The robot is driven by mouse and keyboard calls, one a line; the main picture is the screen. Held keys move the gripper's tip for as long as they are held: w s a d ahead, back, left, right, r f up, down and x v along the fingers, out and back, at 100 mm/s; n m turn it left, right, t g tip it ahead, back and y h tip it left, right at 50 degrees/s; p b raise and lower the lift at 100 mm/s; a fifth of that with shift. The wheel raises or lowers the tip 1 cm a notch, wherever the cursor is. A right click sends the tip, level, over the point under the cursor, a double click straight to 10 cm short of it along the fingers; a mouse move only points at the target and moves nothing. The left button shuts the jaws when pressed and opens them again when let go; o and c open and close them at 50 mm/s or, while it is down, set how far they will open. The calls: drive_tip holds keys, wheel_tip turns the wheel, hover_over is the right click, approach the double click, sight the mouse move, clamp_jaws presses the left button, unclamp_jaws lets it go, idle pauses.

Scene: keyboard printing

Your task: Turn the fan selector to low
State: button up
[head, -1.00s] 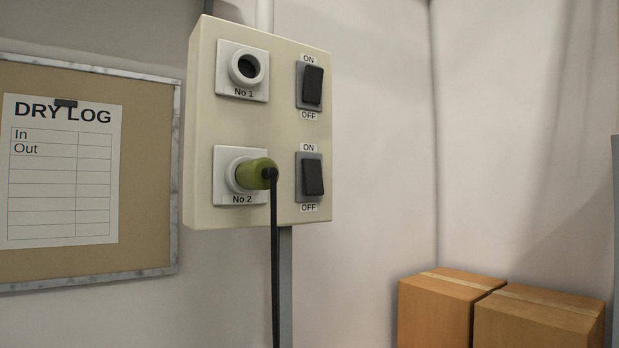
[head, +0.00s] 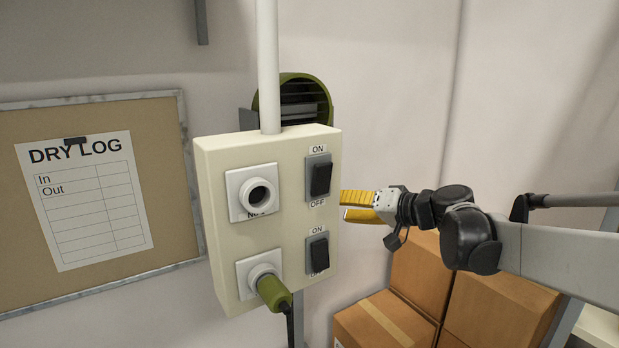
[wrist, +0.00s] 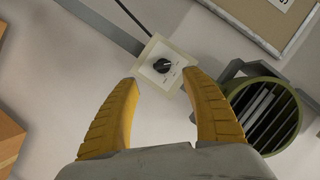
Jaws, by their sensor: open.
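The fan selector (wrist: 161,66) is a black rotary knob on a square pale plate, seen in the wrist view just beyond my fingertips. Small markings surround the knob but are too small to read, so I cannot tell its setting. My gripper (wrist: 165,92) has its yellow fingers spread apart with nothing between them, and the knob lies ahead of the gap. In the head view my gripper (head: 343,205) reaches in from the right, its fingertips partly hidden behind the socket box. The selector is not visible in the head view.
The cream socket box (head: 225,190) stands close to my gripper, with two switches and a green plug (head: 274,292) in the lower socket. A green round fan (head: 325,100) is on the wall behind it. Cardboard boxes (head: 500,310) are stacked below my arm.

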drive_tip(key=x, duration=0.3)
drive_tip(key=p+x, duration=0.1)
drive_tip(key=x, duration=0.7)
drive_tip(key=shift+w+r+p, duration=0.1)
drive_tip(key=shift+r+p, duration=0.15)
drive_tip(key=shift+p, duration=0.15)
drive_tip(key=c, duration=1.2)
